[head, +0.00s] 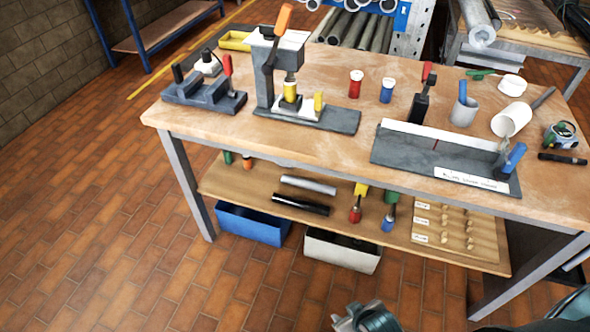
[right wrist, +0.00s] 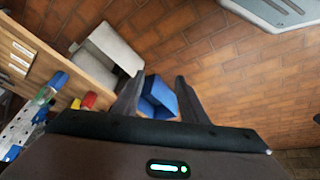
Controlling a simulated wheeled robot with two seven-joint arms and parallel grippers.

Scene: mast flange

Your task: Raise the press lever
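The press (head: 262,72) stands on the workbench, left of the middle, on a dark base plate. Its lever (head: 284,18) has an orange handle and a dark arm; the handle end points up above the press head. A yellow and white part (head: 290,93) sits under the ram. My right gripper (head: 365,320) is at the bottom of the head view, low in front of the bench and far from the lever. In the right wrist view its two fingers (right wrist: 158,97) are apart with nothing held between them. The press does not show there. My left gripper is not in view.
The bench top (head: 330,143) also holds a dark fixture with a red handle (head: 205,92), red and blue small bottles (head: 356,84), a grey plate fixture (head: 440,165) and a white cup (head: 511,119). A lower shelf and bins (head: 252,224) are below. The floor at left is clear.

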